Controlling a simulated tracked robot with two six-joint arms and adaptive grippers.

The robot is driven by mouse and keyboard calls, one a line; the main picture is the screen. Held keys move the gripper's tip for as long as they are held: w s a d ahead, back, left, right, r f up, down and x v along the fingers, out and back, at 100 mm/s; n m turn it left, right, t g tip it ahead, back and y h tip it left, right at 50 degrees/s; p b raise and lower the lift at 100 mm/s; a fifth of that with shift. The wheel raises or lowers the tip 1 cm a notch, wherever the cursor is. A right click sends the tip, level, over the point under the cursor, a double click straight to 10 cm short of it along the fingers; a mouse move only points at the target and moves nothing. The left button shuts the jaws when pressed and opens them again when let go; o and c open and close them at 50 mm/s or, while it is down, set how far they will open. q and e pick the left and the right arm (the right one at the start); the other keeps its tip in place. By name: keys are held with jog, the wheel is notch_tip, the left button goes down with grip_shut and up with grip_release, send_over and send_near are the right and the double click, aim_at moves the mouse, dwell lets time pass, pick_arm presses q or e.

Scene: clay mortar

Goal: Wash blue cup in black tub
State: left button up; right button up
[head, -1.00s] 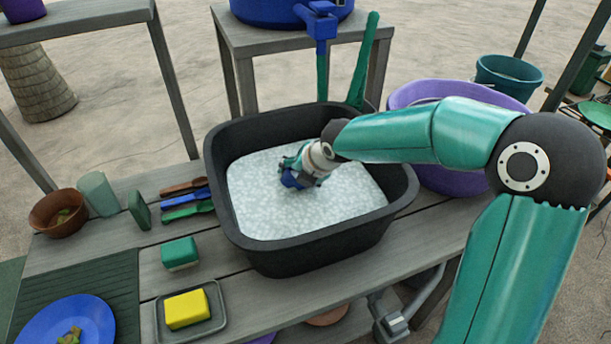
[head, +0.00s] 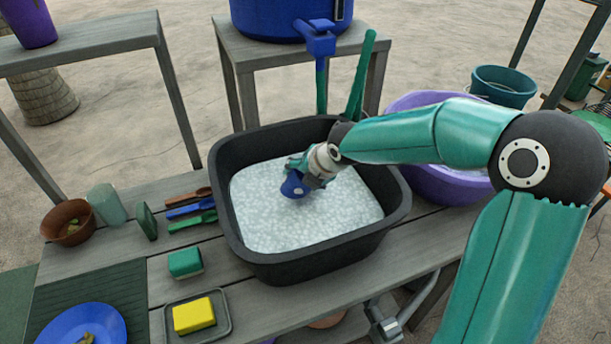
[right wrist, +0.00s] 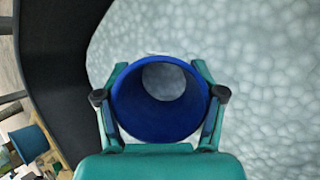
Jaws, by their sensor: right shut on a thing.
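The black tub (head: 262,262) stands on the wooden table and is full of pale foamy water. The blue cup (head: 293,187) is at the foam inside the tub, left of its middle. My right gripper (head: 304,178) is shut on the cup. In the right wrist view the fingers of the right gripper (right wrist: 160,100) grip the blue cup (right wrist: 125,98) from both sides, and its open mouth faces the camera. Foam shows through the far end of the cup. How deep the cup sits in the foam is unclear. My left gripper is not in view.
A green-and-white sponge (head: 185,263) and a yellow sponge (head: 194,315) on a tray lie left of the tub. A purple basin (head: 450,185) is right, beneath my arm.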

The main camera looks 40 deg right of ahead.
notch_tip(320, 180, up, 16)
jog(key=p, duration=1.4)
jog(key=shift+r, duration=0.2)
dwell(0.5)
jog(key=shift+w+a+f, duration=0.1)
jog(key=shift+a+f, duration=0.05)
jog(key=w+a+f+m+g+h, duration=0.2)
jog(key=a+m+g+h, duration=0.5)
jog(key=a+m, duration=0.5)
jog(key=shift+a+f+m+g, duration=0.3)
jog(key=shift+m+g, duration=0.5)
jog(key=shift+m, duration=3.6)
jog(key=shift+w, duration=0.1)
